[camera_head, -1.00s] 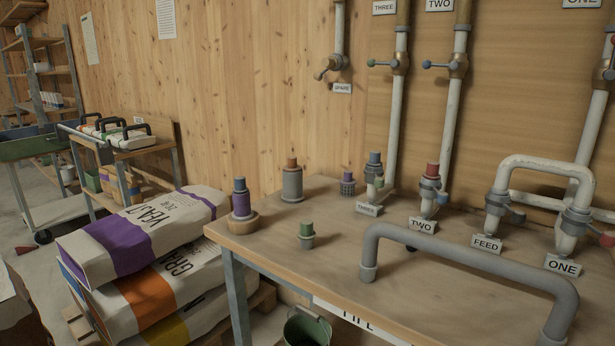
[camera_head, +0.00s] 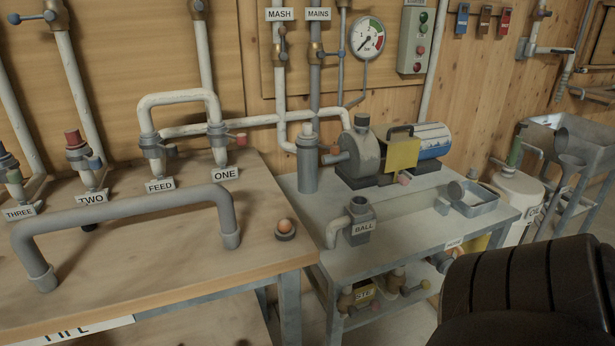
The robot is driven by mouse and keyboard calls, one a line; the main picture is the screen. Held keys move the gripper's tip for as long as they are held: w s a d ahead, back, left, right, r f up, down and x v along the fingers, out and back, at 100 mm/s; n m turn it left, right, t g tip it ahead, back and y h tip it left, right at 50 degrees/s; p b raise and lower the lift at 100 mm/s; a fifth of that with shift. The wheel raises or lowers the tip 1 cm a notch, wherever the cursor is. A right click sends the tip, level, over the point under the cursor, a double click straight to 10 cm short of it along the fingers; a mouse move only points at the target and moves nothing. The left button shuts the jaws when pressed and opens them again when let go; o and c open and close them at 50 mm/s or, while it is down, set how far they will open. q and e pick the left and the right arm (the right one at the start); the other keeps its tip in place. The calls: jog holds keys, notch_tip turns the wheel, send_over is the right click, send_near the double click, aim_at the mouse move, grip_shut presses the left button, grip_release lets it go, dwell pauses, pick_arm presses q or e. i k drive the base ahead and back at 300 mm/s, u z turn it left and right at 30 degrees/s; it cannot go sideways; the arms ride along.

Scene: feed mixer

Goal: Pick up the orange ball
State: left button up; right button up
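The orange ball (camera_head: 285,225) sits in a small dark grey cup (camera_head: 286,236) near the right end of the wooden bench, close to its front right corner. It is just right of the foot of a large grey bent pipe. Only the top of the ball shows above the cup rim. Neither of my grippers shows in the head view, so their opening and their distance from the ball cannot be seen.
The grey bent pipe (camera_head: 125,210) arches over the wooden bench (camera_head: 190,260) left of the ball. A dark ribbed part of mine covers the lower right corner.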

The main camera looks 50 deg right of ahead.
aim_at(284, 225)
jog(key=z, duration=1.5)
